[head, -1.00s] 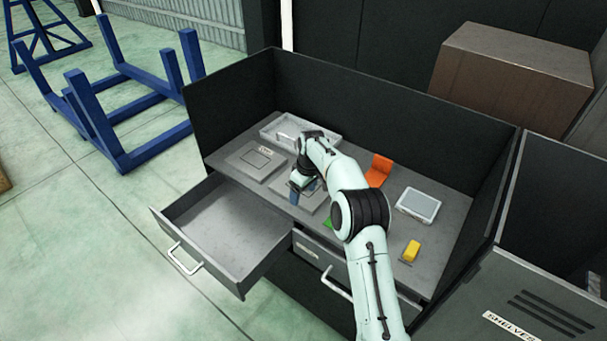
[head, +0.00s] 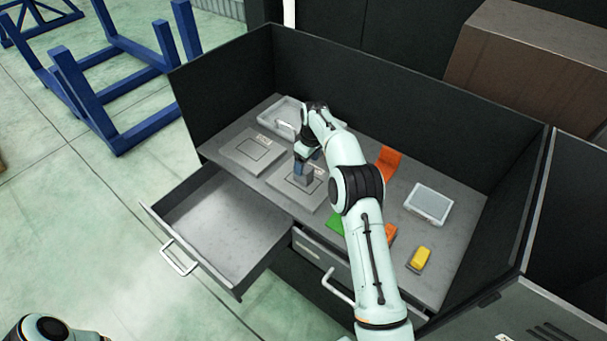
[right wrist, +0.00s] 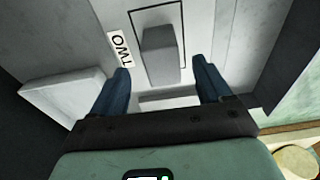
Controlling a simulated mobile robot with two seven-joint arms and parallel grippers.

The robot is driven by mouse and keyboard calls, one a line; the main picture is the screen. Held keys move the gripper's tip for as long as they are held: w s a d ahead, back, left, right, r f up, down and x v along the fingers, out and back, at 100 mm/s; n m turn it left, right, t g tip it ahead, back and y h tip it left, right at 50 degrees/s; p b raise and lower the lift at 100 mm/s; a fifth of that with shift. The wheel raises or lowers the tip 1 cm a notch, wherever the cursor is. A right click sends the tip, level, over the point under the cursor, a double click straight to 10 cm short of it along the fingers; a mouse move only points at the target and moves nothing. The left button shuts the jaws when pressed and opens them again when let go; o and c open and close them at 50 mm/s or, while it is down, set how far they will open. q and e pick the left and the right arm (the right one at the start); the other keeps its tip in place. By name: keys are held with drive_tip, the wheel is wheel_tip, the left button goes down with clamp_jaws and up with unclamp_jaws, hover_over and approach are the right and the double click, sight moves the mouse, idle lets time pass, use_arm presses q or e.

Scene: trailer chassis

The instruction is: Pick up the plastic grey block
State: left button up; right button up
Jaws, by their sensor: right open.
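The grey block (head: 303,180) stands on a grey plate (head: 283,193) on the desk top, partly covered by my right gripper (head: 307,163) in the head view. In the right wrist view the block (right wrist: 160,52) stands inside a black outlined rectangle beside a label reading TWO. My right gripper (right wrist: 163,72) is open, its blue fingers apart on either side of the line to the block. The block shows just beyond the fingertips, and I see no contact. My left gripper is out of view; only part of my left arm shows at bottom left.
A second plate (head: 244,153) lies to the left, with a shallow tray (head: 278,118) behind. An open drawer (head: 222,238) juts out in front. Orange pieces (head: 388,165), a grey-framed box (head: 428,204), a yellow block (head: 420,257) and a green piece (head: 336,222) lie right. Dark panels enclose the desk.

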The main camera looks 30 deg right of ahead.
drive_tip(key=f, duration=0.4)
drive_tip(key=w+f, duration=0.1)
drive_tip(key=f, duration=0.1)
drive_tip(key=shift+w+a+f, duration=0.1)
drive_tip(key=shift+a+f, duration=0.05)
drive_tip(key=shift+a, duration=0.2)
drive_tip(key=c, duration=1)
drive_tip(key=shift+c, duration=0.8)
